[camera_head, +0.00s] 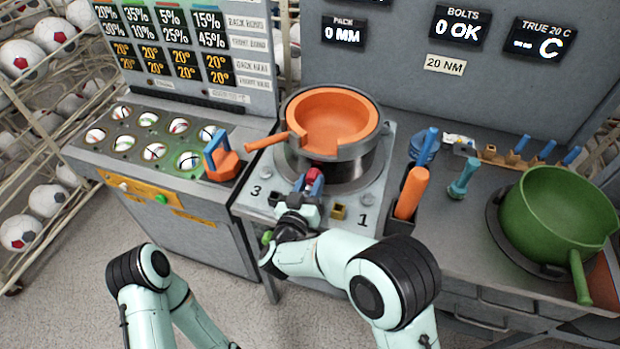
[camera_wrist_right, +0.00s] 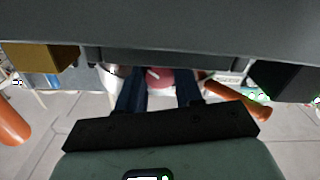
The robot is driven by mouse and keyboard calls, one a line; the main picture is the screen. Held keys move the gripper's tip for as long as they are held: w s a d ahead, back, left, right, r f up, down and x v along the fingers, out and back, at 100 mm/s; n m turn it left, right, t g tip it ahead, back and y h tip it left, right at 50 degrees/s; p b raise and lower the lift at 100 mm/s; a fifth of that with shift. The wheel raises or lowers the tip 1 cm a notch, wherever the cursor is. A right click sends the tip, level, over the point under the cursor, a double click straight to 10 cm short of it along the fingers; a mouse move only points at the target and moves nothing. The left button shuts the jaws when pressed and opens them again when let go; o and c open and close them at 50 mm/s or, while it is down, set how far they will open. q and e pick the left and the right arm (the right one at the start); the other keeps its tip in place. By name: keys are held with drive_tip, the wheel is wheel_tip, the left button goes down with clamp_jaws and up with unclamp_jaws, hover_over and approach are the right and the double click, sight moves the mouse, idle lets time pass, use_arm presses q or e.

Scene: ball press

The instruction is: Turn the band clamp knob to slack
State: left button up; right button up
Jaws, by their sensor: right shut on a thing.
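The red band clamp knob (camera_head: 315,174) is at the front of the press, below the orange ring-shaped pan (camera_head: 350,102). My right gripper (camera_head: 311,183) reaches it from the front, its blue fingers shut on the knob. In the right wrist view the reddish knob (camera_wrist_right: 160,77) sits between the two blue fingers (camera_wrist_right: 159,95). The fingers hide part of it, and its turn angle cannot be read. The grey clamp band (camera_head: 345,165) wraps the press body behind the knob. My left arm shows at the lower left; its gripper is out of view.
A panel with dials numbered 3 and 1 surrounds the press foot. An orange-handled tool (camera_head: 411,192) stands in a dark holder to the right, near a green pot (camera_head: 556,215). An orange block with blue handle (camera_head: 221,160) sits left, beside a tray of balls (camera_head: 125,142).

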drive_tip(key=n+p, duration=0.2)
drive_tip(key=n, duration=0.2)
drive_tip(key=shift+r+n, duration=0.1)
drive_tip(key=shift+n, duration=0.2)
use_arm(q)
drive_tip(key=w+r+p, duration=0.1)
drive_tip(key=w+r, duration=0.2)
drive_tip(key=r, duration=0.2)
drive_tip(key=shift+w+p, duration=0.25)
drive_tip(key=shift+p, duration=0.1)
use_arm(e)
drive_tip(key=shift+n, duration=1.3)
use_arm(q)
drive_tip(key=shift+r, duration=0.15)
use_arm(e)
drive_tip(key=o, duration=1)
drive_tip(key=shift+o, duration=0.2)
